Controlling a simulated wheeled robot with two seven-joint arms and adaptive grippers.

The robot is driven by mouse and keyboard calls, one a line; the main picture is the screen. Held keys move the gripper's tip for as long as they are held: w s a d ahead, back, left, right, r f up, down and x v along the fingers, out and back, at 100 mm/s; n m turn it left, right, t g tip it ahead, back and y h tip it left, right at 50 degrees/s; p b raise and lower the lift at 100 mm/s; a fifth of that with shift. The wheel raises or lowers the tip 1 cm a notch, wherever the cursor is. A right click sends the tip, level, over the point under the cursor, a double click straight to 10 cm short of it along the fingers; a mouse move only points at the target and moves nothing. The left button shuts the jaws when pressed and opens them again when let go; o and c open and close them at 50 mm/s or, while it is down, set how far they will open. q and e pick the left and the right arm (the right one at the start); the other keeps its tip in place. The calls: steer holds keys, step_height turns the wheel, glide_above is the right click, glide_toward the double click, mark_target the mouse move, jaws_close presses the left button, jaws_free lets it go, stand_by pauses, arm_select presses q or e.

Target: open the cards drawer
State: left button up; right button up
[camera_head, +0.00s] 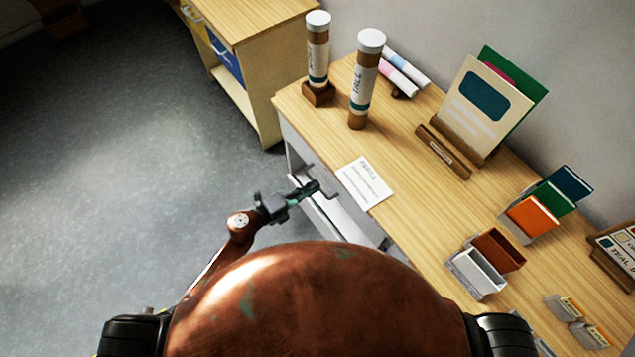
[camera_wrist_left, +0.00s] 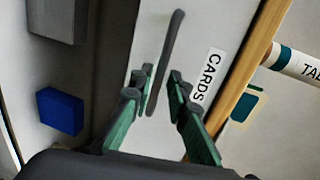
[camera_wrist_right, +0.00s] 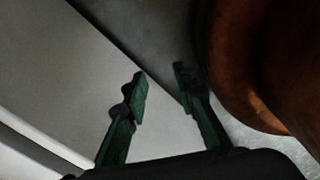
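The cards drawer (camera_wrist_left: 150,45) has a pale front with a CARDS label (camera_wrist_left: 207,77) and a long dark handle bar (camera_wrist_left: 174,40), seen in the left wrist view. In the head view the pale drawer front (camera_head: 343,218) shows below the table's near edge. My left gripper (camera_head: 312,187) is at the handle. In the left wrist view its green fingers (camera_wrist_left: 160,78) are apart, with the bar passing between them; contact cannot be told. My right gripper (camera_wrist_right: 161,82) is open and empty beside a pale panel in the right wrist view.
The wooden tabletop (camera_head: 400,150) bears two labelled tubes (camera_head: 366,80), a refill sheet (camera_head: 365,182), a card holder (camera_head: 483,110) and small boxes (camera_head: 478,272). A shelf unit (camera_head: 250,70) stands at the back left. The grey floor (camera_head: 110,150) at left is clear.

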arm_select(q)
steer(key=shift+x, duration=1.15)
steer(key=shift+w+d+f, duration=0.1)
steer(key=shift+w+d, duration=0.15)
jaws_close()
arm_select(e)
steer(key=shift+w+a+f, duration=0.1)
steer(key=shift+w+a, duration=0.05)
steer(key=shift+w, duration=0.55)
steer(key=shift+w, duration=0.15)
